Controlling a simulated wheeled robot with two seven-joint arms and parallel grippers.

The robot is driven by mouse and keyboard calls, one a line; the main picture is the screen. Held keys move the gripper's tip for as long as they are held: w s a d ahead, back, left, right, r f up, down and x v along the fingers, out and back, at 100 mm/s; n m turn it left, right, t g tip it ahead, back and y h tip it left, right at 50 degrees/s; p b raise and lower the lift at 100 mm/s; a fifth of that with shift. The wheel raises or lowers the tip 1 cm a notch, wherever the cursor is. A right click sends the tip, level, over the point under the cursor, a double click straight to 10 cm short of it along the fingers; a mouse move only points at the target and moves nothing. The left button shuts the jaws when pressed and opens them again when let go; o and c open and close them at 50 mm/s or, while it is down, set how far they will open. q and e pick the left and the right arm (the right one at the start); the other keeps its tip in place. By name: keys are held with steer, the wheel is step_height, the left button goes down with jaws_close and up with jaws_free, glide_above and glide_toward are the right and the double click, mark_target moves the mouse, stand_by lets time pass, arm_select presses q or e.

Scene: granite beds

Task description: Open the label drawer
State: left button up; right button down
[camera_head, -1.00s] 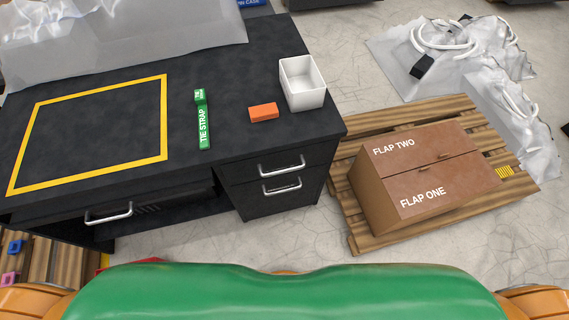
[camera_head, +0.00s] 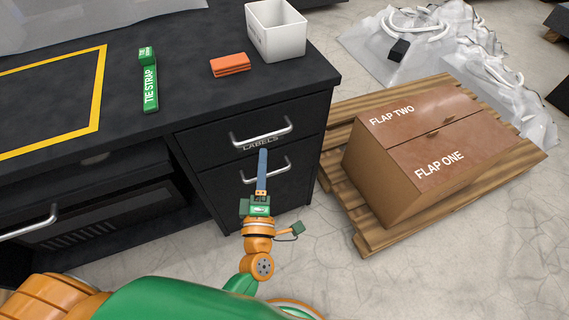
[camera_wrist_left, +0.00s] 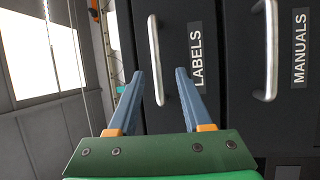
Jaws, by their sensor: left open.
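The label drawer (camera_head: 225,138) is the upper drawer under the right end of the black workbench and looks shut. Its silver handle (camera_head: 262,133) sits above the printed word LABELS. In the left wrist view the handle (camera_wrist_left: 155,60) stands between the two blue-grey fingers, beside the LABELS text (camera_wrist_left: 196,53). My left gripper (camera_head: 263,152) is open and empty, its fingertips just below the handle in the head view. I cannot tell how deep the fingers reach around the bar. My right gripper is not in view.
The MANUALS drawer handle (camera_head: 266,170) lies close below, partly behind my gripper. A white bin (camera_head: 276,38), an orange block (camera_head: 230,65) and a green tie strap (camera_head: 150,88) are on the bench. A cardboard box (camera_head: 430,150) sits on a pallet at the right.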

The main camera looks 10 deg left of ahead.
mark_target(263, 135)
arm_select(q)
steer(key=x, duration=0.7)
steer(key=shift+a+r, duration=0.25)
steer(key=shift+r, duration=0.15)
jaws_close()
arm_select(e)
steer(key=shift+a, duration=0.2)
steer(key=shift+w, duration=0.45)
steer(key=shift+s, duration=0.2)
